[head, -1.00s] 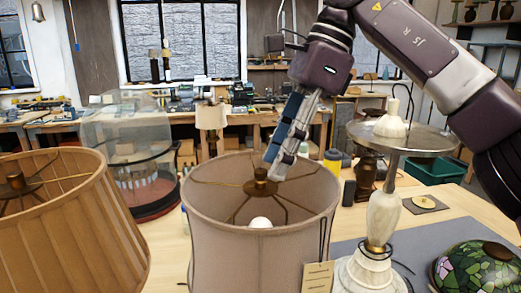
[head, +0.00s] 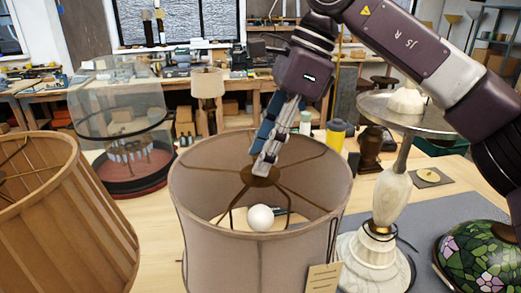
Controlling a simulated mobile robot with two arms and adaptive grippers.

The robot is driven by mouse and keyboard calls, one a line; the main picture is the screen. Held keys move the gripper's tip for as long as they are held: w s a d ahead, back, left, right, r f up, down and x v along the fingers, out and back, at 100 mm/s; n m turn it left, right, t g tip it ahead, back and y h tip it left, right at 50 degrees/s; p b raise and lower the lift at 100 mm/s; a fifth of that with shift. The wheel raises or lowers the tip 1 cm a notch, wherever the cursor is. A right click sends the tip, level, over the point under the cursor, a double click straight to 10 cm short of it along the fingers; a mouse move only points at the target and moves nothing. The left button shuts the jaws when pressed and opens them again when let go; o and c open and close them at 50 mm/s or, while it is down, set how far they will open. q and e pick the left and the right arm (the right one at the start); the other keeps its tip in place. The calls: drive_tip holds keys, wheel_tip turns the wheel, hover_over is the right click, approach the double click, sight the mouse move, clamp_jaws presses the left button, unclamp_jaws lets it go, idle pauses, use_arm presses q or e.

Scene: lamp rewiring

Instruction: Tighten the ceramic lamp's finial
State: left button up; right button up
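The lamp with the plain beige drum shade (head: 235,245) stands in the middle, with a tag (head: 323,278) hanging on it. Wire spokes meet at a brass hub (head: 258,178) inside the shade's top, and a white bulb (head: 260,218) shows below. The finial is hidden by my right gripper (head: 264,168), which points down at the hub from above with its fingers close together. I cannot tell whether they grip the finial. The shade covers the lamp's body. My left gripper is not in view.
A pleated tan shade (head: 65,225) stands close on the left. A pale marble lamp base (head: 385,220) and a stained-glass shade (head: 485,262) stand on the right. A glass dome (head: 120,120) and a yellow bottle (head: 336,135) are behind.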

drive_tip(key=shift+a+f, duration=0.2)
drive_tip(key=shift+f, duration=0.35)
drive_tip(key=c, duration=0.5)
clamp_jaws()
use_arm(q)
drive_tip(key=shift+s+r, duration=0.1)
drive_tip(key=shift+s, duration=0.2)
